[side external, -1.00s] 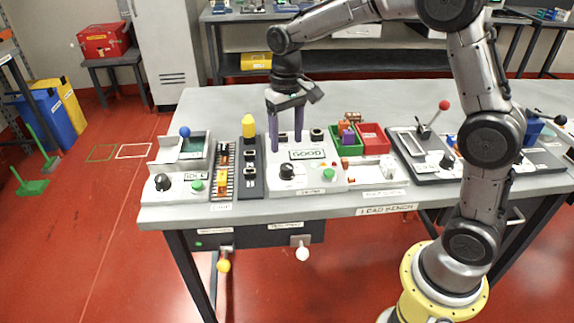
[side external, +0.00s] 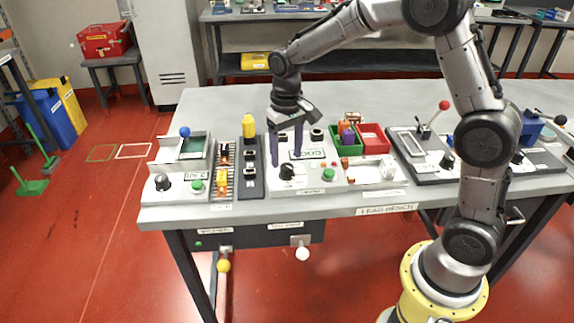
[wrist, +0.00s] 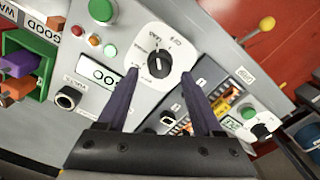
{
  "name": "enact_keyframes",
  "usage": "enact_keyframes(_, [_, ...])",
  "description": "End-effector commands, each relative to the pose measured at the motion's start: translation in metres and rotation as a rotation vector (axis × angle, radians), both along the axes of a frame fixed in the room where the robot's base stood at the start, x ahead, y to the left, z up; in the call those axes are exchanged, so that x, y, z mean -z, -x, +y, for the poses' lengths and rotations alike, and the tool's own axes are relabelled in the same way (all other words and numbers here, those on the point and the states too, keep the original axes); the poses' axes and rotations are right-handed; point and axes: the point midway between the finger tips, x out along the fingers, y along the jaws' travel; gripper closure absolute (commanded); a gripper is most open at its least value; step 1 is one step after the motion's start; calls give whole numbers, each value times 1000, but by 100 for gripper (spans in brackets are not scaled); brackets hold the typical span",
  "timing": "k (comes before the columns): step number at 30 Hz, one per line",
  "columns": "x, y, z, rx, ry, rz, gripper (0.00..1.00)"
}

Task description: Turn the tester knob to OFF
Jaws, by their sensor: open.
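The tester (side external: 314,188) is a pale box on the bench with a screen (side external: 308,155) that one finger partly covers; part of its lettering also shows in the wrist view. Its black round knob (side external: 287,172) sits at its front left, near a green button (side external: 329,174). In the wrist view the knob (wrist: 158,62) is on a white dial, its white mark roughly upright in the picture; the dial lettering is too small to read surely. My gripper (wrist: 162,72) is open and empty. Its purple fingers (side external: 286,161) point down above the tester, either side of the knob in the wrist view.
A second panel with a black knob (side external: 162,182) stands at the far left. The rear of the bench (side external: 215,105) is clear.

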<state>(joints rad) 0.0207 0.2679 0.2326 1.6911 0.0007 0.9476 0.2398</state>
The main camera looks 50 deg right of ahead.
Motion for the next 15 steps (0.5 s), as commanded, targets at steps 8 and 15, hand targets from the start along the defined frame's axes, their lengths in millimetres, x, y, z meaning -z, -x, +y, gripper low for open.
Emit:
enact_keyframes(8, [15, 0, 0, 0, -1, 2, 32])
enact_keyframes(15, [28, 0, 0, 0, 0, 2, 32])
